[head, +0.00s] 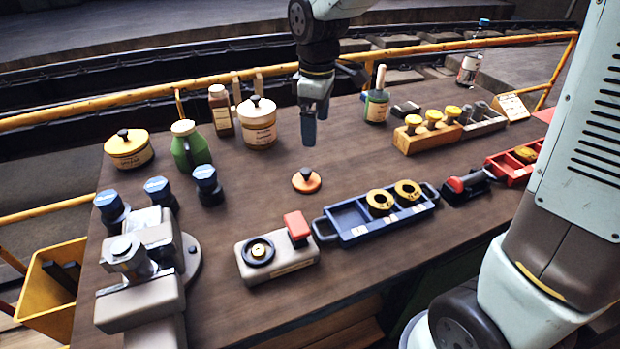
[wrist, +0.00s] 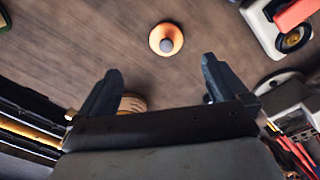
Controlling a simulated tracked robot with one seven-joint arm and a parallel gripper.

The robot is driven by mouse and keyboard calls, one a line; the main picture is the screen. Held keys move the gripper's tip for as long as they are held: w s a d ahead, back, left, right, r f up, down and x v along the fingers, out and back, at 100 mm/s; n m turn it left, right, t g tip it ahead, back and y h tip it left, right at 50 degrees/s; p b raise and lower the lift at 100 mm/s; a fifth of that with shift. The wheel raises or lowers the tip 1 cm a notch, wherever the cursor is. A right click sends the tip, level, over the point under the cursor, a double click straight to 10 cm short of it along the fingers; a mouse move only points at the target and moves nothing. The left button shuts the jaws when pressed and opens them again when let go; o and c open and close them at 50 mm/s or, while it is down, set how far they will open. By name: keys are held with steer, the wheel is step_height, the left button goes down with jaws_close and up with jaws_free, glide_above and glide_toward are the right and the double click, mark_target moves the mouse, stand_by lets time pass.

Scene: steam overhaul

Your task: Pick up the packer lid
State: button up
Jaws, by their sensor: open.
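The packer lid (head: 307,183) looks to be the small round orange disc with a dark knob, lying flat on the open middle of the brown bench, knob up. It also shows in the wrist view (wrist: 165,38), beyond the fingertips at the top middle. My gripper (head: 314,120) hangs above the bench, behind the lid in the head view and apart from it. In the wrist view my gripper (wrist: 161,68) has its two dark fingers spread wide, with only bench between them.
A grey fixture with a red block (head: 278,257) and a blue tray (head: 340,224) stand in front of the lid. A cream jar (head: 258,134) and a green jug (head: 189,152) stand behind left. A wooden block with yellow knobs (head: 420,140) is behind right. Bench around the lid is clear.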

mark_target(308, 170)
steer(key=shift+n, duration=0.5)
steer(key=f, duration=0.5)
steer(key=a+f, duration=0.1)
steer(key=f, duration=0.9)
steer(key=shift+a+f, duration=0.15)
steer(key=shift+a, duration=0.2)
steer(key=shift+w, duration=0.1)
steer(key=shift+c, duration=0.3)
steer(key=c, duration=1)
